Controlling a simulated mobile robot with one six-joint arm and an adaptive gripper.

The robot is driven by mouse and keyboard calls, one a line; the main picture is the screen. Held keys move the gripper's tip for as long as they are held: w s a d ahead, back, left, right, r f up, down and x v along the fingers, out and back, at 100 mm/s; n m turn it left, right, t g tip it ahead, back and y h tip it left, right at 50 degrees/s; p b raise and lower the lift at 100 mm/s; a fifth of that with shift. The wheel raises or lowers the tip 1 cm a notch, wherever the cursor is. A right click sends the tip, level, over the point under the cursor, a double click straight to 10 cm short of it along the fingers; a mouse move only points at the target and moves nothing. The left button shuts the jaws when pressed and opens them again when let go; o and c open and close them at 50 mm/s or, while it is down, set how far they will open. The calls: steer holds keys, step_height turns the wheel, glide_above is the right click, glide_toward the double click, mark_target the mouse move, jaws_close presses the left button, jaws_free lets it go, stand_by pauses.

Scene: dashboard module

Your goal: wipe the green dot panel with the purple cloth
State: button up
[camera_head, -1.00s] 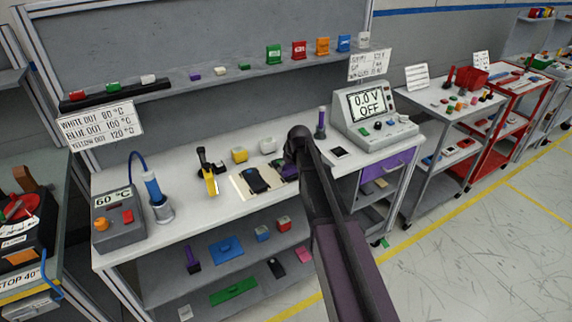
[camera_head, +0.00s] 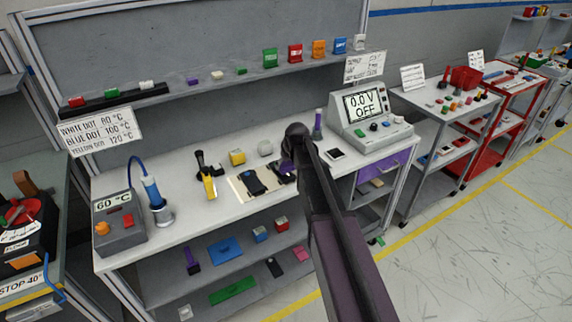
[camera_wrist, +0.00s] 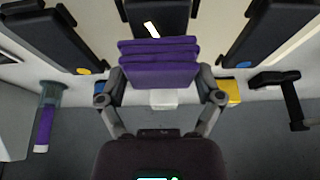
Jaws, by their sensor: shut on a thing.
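My gripper (camera_wrist: 160,88) is shut on the folded purple cloth (camera_wrist: 160,62), which spans between its two fingers in the wrist view. In the head view my arm hides most of the gripper and cloth. Three black panels lie beyond the cloth in the wrist view: the left panel (camera_wrist: 48,38) has a yellow-orange dot, and the right panel (camera_wrist: 258,35) has a blue dot. The middle panel (camera_wrist: 158,14) carries a white mark, and its near end is hidden by the cloth. No green dot is visible. I cannot tell whether the cloth touches the middle panel.
The panels lie on a cream mat (camera_head: 238,189) on the white bench. A yellow block (camera_head: 237,157), a black and yellow tool (camera_head: 209,187) and a purple-handled tool (camera_head: 318,125) stand nearby. A heater unit (camera_head: 119,220) is left; a voltage meter (camera_head: 369,115) is right.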

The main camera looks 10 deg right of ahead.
steer(key=shift+r+p, duration=1.4)
steer(key=shift+r, duration=0.3)
steer(key=shift+r+p, duration=1.5)
steer(key=shift+s+f, duration=0.1)
